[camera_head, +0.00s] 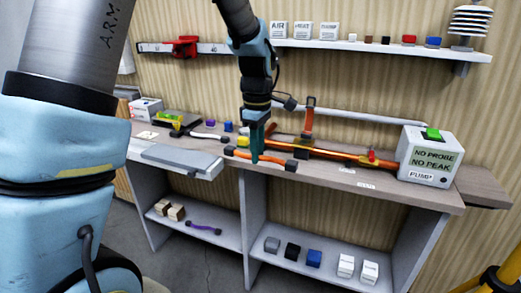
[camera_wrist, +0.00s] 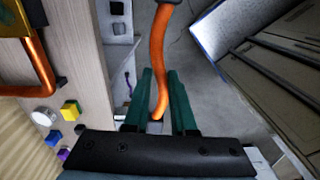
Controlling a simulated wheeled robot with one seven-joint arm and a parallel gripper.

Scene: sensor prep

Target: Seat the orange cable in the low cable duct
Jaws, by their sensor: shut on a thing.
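The orange cable (camera_head: 272,161) has dark ends and shows near the front edge of the bench. My gripper (camera_head: 257,156) has green fingers and points down onto it, shut on its middle part. In the wrist view the cable (camera_wrist: 157,50) runs from the top edge down between the two green fingers of my gripper (camera_wrist: 160,78). The cable shows over the floor there, beside the bench edge. I cannot tell from the head view whether it touches the bench top. I cannot pick out the low cable duct with certainty in either view.
An orange pipe (camera_head: 335,156) lies along the bench behind my gripper. A white pump box (camera_head: 427,158) stands at the right. A grey slab (camera_head: 178,158) lies at the left front edge. Small coloured blocks (camera_wrist: 70,108) sit near the wall. The lower shelf (camera_head: 262,251) holds several blocks.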

